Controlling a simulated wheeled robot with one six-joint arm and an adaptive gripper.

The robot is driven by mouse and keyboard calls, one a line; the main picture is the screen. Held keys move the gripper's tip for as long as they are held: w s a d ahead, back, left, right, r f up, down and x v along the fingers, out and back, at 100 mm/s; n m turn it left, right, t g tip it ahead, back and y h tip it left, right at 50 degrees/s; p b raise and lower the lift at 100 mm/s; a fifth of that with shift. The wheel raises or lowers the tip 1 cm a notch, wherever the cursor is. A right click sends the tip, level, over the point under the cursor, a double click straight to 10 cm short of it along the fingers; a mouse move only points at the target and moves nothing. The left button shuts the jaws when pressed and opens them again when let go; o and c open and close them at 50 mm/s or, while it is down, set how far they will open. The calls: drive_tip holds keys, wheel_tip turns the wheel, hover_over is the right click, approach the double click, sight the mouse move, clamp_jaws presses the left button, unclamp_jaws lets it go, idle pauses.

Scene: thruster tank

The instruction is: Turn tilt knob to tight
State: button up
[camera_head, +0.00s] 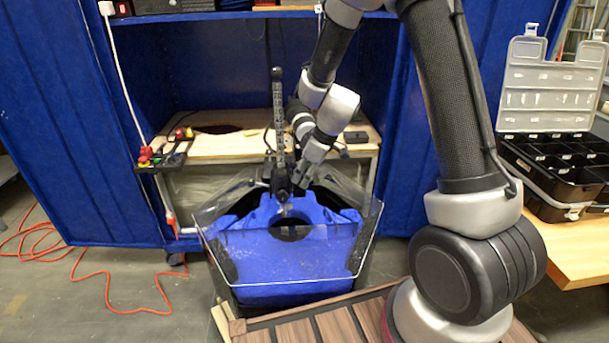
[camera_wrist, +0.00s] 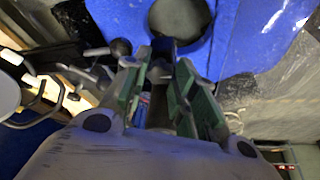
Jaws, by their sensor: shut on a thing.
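The thruster's upright black shaft (camera_head: 279,115) stands at the back rim of the clear-walled tank (camera_head: 365,245). Its dark clamp (camera_head: 281,183) sits at the rim, where the tilt knob is; the knob is too small and covered to make out clearly. My gripper (camera_head: 297,181) reaches down from the upper right, right beside the clamp. In the wrist view my gripper's green-padded fingers (camera_wrist: 164,60) are close together on something dark at their tips, apparently the tilt knob, mostly hidden by the fingers. Which way the knob is turned does not show.
A blue insert (camera_head: 290,265) with a round hole fills the tank. A black rounded handle end (camera_wrist: 121,47) lies just left of the fingers in the wrist view. A wooden bench (camera_head: 225,144) stands behind, an open organizer case (camera_head: 560,165) at right. An orange cord (camera_head: 105,284) lies left.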

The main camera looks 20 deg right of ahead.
drive_tip(key=o, duration=1)
drive_tip(key=shift+o, duration=0.2)
drive_tip(key=v, duration=1.2)
